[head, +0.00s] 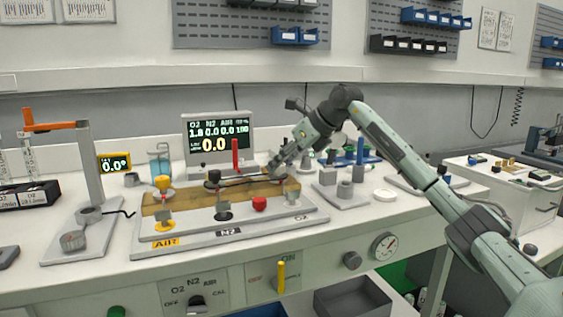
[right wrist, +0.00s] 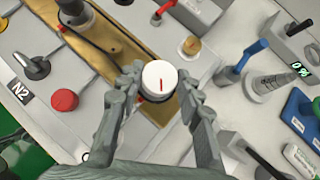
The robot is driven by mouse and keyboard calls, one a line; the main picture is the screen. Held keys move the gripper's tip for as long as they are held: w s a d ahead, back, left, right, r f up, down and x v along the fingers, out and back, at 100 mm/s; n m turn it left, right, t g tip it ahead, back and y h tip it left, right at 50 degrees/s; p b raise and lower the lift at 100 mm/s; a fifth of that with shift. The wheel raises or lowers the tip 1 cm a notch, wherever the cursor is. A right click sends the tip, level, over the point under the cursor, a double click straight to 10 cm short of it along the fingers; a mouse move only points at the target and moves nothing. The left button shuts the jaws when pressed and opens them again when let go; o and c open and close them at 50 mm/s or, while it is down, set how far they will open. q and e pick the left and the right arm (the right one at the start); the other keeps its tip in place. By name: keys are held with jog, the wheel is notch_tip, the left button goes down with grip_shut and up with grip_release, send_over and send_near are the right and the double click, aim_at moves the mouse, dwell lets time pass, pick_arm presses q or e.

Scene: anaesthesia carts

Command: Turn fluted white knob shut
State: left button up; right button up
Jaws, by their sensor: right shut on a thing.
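The white knob (right wrist: 160,76) shows in the right wrist view as a round white cap with a red line on top. It stands by the brass-coloured strip of the gas panel. My right gripper (right wrist: 160,88) has one finger on each side of it and is shut on it. In the head view my right gripper (head: 278,168) reaches down to the right end of the panel (head: 285,216). The knob cannot be made out clearly there. My left gripper is not in view.
A red button (head: 260,204), a black N2 knob (head: 223,211) and a yellow-topped post (head: 162,183) stand on the panel. A display (head: 218,137) reading 0.0 stands behind. A grey block fixture (head: 344,190) and a white disc (head: 385,195) lie to the right.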

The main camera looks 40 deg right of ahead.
jog(key=shift+r+m+h, duration=0.1)
jog(key=shift+m+h, duration=0.4)
jog(key=shift+m, duration=0.1)
jog(key=m+h, duration=0.1)
jog(key=m, duration=0.1)
jog(key=m+h+p, duration=0.1)
jog(key=m+h, duration=0.1)
jog(key=shift+a, duration=0.35)
jog(key=shift+m+h, duration=0.3)
jog(key=shift+m, duration=0.1)
jog(key=shift+a+m+h, duration=0.1)
jog(key=shift+m+h, duration=0.6)
jog(key=shift+m, duration=0.2)
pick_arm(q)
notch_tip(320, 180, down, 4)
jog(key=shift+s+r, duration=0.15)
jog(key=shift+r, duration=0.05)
pick_arm(e)
jog(key=shift+m+g+h, duration=0.3)
jog(key=shift+m+h, duration=0.1)
jog(key=shift+m, duration=0.1)
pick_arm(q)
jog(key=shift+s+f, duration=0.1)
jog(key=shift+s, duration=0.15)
pick_arm(e)
jog(key=o, duration=1.2)
jog(key=shift+c, duration=0.2)
